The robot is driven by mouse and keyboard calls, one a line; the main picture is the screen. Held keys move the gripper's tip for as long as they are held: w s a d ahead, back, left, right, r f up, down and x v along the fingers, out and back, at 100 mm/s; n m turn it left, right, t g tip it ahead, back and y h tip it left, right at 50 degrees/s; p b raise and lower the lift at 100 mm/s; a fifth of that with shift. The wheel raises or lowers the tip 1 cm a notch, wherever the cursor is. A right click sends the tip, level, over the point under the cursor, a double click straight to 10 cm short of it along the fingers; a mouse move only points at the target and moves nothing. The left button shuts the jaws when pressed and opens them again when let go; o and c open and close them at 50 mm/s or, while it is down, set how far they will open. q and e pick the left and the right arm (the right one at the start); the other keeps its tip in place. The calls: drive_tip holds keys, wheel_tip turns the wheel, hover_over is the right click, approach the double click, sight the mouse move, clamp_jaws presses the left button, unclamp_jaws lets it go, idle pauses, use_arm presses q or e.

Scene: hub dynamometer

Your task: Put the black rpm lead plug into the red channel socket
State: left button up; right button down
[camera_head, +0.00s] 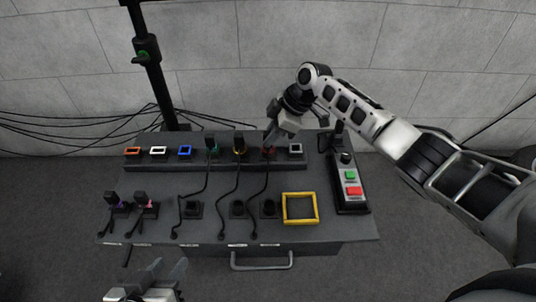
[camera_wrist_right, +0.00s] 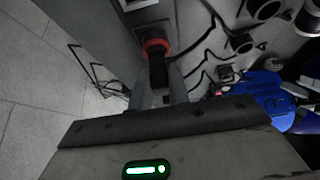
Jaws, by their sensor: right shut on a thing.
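The red channel socket (camera_head: 270,151) is in the row of coloured sockets on the bench, between the yellow one and the grey-white one. It also shows as a red ring (camera_wrist_right: 155,45) in the right wrist view. My right gripper (camera_head: 273,138) is above and behind the red socket, shut on a black plug (camera_wrist_right: 157,70). The plug's end is at the red ring; I cannot tell how deep it sits. A black lead runs from that socket area down the bench. My left gripper (camera_head: 168,268) is open and empty before the bench's front left edge.
Orange (camera_head: 132,151), white (camera_head: 158,151) and blue (camera_head: 184,151) sockets look empty. Black plugs stand at the green (camera_head: 213,148) and yellow (camera_head: 239,148) sockets. A yellow frame (camera_head: 300,208) and a button box (camera_head: 350,187) lie right. Plugs with pink and purple marks stand front left.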

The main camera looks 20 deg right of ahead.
drive_tip(key=c, duration=1.3)
unclamp_jaws()
drive_tip(key=shift+o, duration=0.2)
drive_tip(key=shift+f, duration=0.1)
drive_tip(key=shift+d+r+p, duration=0.3)
drive_tip(key=shift+r+p, duration=0.05)
drive_tip(key=shift+r, duration=0.3)
use_arm(q)
drive_tip(key=r+p, duration=0.2)
drive_tip(key=r, duration=0.1)
drive_tip(key=r+p, duration=0.1)
drive_tip(key=shift+s+a+r, duration=0.1)
drive_tip(key=shift+a+r, duration=0.1)
drive_tip(key=shift+a, duration=0.05)
use_arm(e)
drive_tip(key=v, duration=1.4)
drive_tip(key=shift+r, duration=0.3)
drive_tip(key=shift+s, duration=0.1)
use_arm(q)
drive_tip(key=shift+r, duration=0.1)
use_arm(e)
drive_tip(key=shift+r, duration=0.1)
